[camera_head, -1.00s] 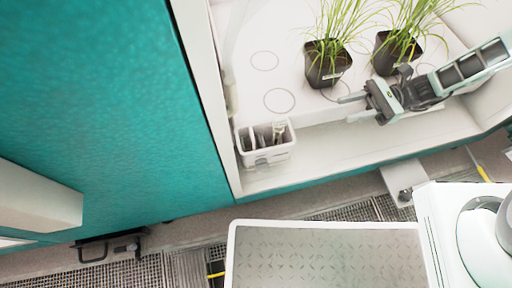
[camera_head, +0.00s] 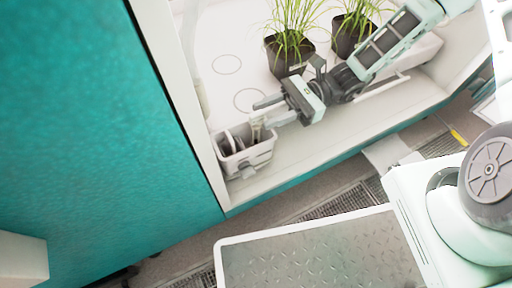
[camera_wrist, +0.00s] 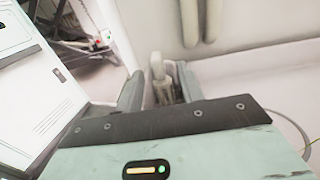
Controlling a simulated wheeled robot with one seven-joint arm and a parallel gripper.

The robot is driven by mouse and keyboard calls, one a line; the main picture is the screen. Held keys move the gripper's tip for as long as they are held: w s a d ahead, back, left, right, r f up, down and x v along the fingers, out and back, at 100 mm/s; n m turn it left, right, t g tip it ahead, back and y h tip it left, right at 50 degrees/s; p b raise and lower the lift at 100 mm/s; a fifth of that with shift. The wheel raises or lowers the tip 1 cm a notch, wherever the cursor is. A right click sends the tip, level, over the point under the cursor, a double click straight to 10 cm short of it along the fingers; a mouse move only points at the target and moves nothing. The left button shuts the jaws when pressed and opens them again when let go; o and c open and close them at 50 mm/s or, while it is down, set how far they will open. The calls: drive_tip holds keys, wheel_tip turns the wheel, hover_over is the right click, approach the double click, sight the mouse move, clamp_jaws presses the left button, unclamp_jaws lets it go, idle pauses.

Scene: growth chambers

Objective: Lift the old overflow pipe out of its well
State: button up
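A white box-shaped well (camera_head: 246,159) with inner compartments stands in the near left corner of the chamber. The old overflow pipe, a pale upright piece (camera_head: 256,131), stands at the well's right end, its lower part hidden by the wall. My gripper (camera_head: 261,113) reaches in from the right with its fingers at the pipe's top. In the wrist view the two fingers (camera_wrist: 160,88) are apart, with the pipe (camera_wrist: 158,68) between them. A gap shows beside the pipe; I cannot tell whether either finger touches it.
Two black pots of grass (camera_head: 288,55) (camera_head: 350,35) stand behind my gripper and forearm. Teal-sided chamber walls (camera_head: 90,120) bound the left. A metal-topped tray (camera_head: 310,255) lies in front.

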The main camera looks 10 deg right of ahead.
sight(249, 120)
drive_tip(key=b+x, duration=0.3)
drive_tip(key=x, duration=0.1)
drive_tip(key=shift+s+a+r+b, duration=0.15)
drive_tip(key=shift+a+b, duration=0.1)
drive_tip(key=shift+b, duration=0.1)
drive_tip(key=shift+s+a+r, duration=0.1)
drive_tip(key=shift+a+r, duration=0.05)
drive_tip(key=shift+a, duration=0.2)
clamp_jaws()
